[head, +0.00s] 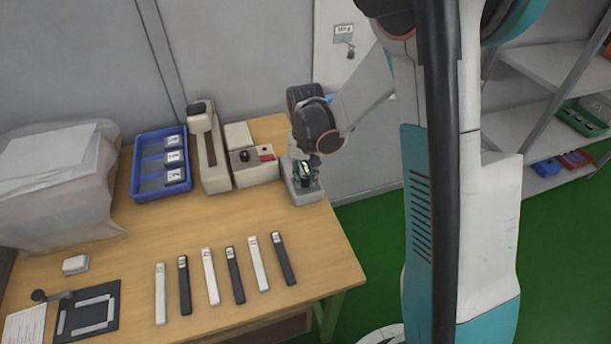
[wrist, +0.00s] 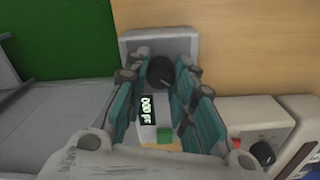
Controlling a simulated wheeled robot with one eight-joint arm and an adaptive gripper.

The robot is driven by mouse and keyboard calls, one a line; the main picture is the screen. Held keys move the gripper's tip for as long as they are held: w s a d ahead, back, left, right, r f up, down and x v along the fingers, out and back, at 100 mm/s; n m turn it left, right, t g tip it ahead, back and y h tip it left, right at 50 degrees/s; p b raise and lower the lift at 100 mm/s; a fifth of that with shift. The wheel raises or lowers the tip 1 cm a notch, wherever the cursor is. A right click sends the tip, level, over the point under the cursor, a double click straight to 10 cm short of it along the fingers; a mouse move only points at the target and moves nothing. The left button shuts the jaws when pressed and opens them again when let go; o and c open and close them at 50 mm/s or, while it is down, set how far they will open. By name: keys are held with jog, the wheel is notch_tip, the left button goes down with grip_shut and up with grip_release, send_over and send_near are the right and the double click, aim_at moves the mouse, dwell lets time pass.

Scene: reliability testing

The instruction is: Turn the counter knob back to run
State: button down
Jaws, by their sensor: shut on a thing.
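The counter (head: 309,197) is a small pale grey box at the far right corner of the wooden table. In the wrist view the counter (wrist: 132,42) has a black round knob (wrist: 160,70), a dark display (wrist: 148,110) with pale digits, and a green patch (wrist: 163,135). My gripper (head: 306,171) reaches down onto the counter. In the wrist view my gripper (wrist: 161,76) has its fingertips on both sides of the knob, shut on it. The fingers hide parts of the counter, and I cannot read the knob's setting.
A beige control box (head: 254,172) with a black knob and red switch stands left of the counter, beside a tall press-like device (head: 208,150). A blue tray (head: 147,187) is further left. Several strips (head: 233,275) lie in front. The table's right edge is close.

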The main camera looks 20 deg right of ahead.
aim_at(306, 178)
jog(key=n, duration=0.4)
jog(key=shift+n, duration=1.8)
jog(key=c, duration=1.3)
grip_release()
notch_tip(306, 178, up, 12)
jog(key=shift+f, duration=0.1)
